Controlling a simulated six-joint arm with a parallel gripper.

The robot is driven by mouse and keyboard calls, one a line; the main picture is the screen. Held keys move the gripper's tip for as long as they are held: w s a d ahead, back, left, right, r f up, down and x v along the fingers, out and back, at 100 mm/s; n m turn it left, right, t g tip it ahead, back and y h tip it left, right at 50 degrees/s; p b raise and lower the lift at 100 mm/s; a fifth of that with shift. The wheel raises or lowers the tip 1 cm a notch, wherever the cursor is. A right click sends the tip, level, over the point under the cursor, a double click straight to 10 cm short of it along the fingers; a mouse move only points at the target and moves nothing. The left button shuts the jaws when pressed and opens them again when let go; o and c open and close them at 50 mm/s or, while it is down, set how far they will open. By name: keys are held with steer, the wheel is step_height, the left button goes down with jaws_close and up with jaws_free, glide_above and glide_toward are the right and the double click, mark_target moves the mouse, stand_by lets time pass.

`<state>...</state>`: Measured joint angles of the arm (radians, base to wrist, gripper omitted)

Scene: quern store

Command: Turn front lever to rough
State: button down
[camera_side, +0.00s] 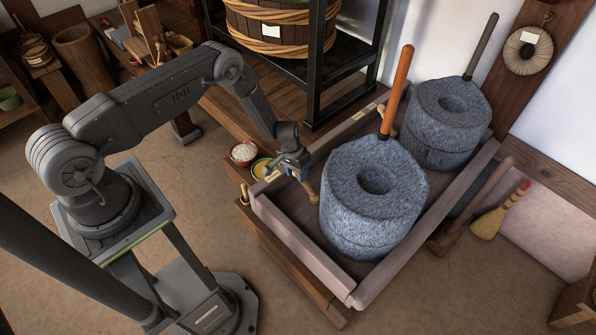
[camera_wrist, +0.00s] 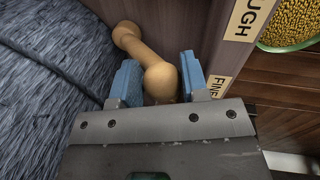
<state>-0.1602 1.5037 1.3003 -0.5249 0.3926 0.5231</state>
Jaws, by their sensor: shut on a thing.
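The front lever (camera_wrist: 134,42) is a pale wooden stick with rounded ends. In the wrist view its near knob sits between the blue jaws of my gripper (camera_wrist: 162,85), which is shut on it. The FINE label (camera_wrist: 218,86) is just right of the jaws, and the label ending in UGH (camera_wrist: 250,18) is farther up on the same board. In the side view my gripper (camera_side: 295,170) is low at the tray's left end, beside the front quern (camera_side: 372,215). Part of the front lever (camera_side: 312,194) shows below it; the grip itself is small there.
The tray rim (camera_side: 300,245) surrounds both querns. The rear quern (camera_side: 440,125) stands behind. An orange handle (camera_side: 398,85) rises from the front quern. Bowls of white grain (camera_side: 243,152) and yellow grain (camera_side: 262,168) stand close left of my gripper. A dark rack (camera_side: 315,90) stands behind.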

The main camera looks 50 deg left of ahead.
steer(key=shift+s+d+n+t, duration=0.25)
steer(key=shift+s+n, duration=0.35)
steer(key=shift+n, duration=0.45)
steer(key=shift+s+d+n+t, duration=0.15)
steer(key=shift+s+d+n, duration=0.2)
steer(key=shift+s+n, duration=0.45)
steer(key=shift+s+d+n+t, duration=0.2)
steer(key=shift+s+d+n, duration=0.15)
steer(key=shift+n, duration=0.9)
steer(key=shift+s, duration=0.15)
steer(key=c, duration=0.7)
jaws_free()
steer(key=shift+d, duration=0.1)
steer(key=shift+o, duration=0.2)
steer(key=shift+y, duration=0.3)
step_height(320, 180, up, 14)
steer(key=s+a, duration=0.1)
steer(key=a, duration=0.1)
steer(key=shift+s+f, duration=0.25)
